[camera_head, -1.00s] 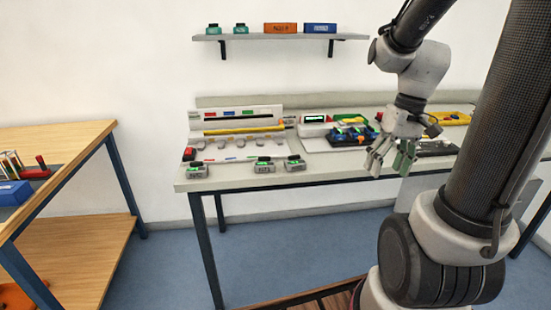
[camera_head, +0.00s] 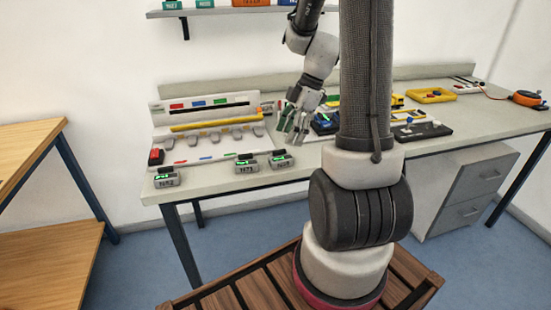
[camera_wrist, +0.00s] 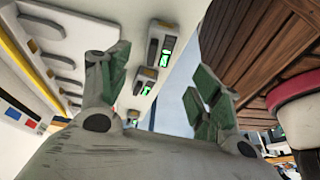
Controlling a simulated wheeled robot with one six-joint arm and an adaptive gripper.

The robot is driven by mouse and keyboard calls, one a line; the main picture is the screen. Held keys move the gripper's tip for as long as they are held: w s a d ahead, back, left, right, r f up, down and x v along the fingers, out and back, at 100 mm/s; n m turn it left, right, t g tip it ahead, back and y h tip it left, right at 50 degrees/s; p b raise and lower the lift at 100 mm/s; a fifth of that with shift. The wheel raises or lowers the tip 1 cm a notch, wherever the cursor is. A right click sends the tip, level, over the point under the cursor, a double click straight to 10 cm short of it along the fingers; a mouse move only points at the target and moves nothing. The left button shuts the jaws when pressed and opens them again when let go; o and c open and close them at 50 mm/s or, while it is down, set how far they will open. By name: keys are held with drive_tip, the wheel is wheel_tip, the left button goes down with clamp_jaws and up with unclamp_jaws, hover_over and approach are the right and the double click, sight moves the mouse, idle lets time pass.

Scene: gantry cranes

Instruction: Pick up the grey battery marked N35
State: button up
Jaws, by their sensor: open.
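Three grey batteries with green lit displays sit along the bench's front edge: a left one (camera_head: 166,181), a middle one (camera_head: 246,168) and a right one (camera_head: 282,162). Their labels are too small to read surely, so I cannot tell which is N35. My gripper (camera_head: 291,136) is open and empty, above the bench just behind and right of the right battery. In the wrist view my gripper (camera_wrist: 160,88) shows its two green-padded fingers spread, with a grey battery (camera_wrist: 160,47) beyond them and others in a row below it.
A white rack (camera_head: 205,125) with a yellow bar and a row of grey slots stands behind the batteries. A red button (camera_head: 156,156) is at its left. A black tray (camera_head: 422,131) and a yellow tray (camera_head: 431,95) lie to the right. A wooden table (camera_head: 30,150) stands at the left.

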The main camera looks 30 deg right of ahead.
sight(279, 157)
drive_tip(key=shift+f+n, duration=0.1)
drive_tip(key=shift+n, duration=0.2)
drive_tip(key=shift+a+f, duration=0.15)
drive_tip(key=shift+f, duration=0.1)
drive_tip(key=x, duration=0.7)
drive_tip(key=shift+f, duration=0.1)
drive_tip(key=c, duration=1.2)
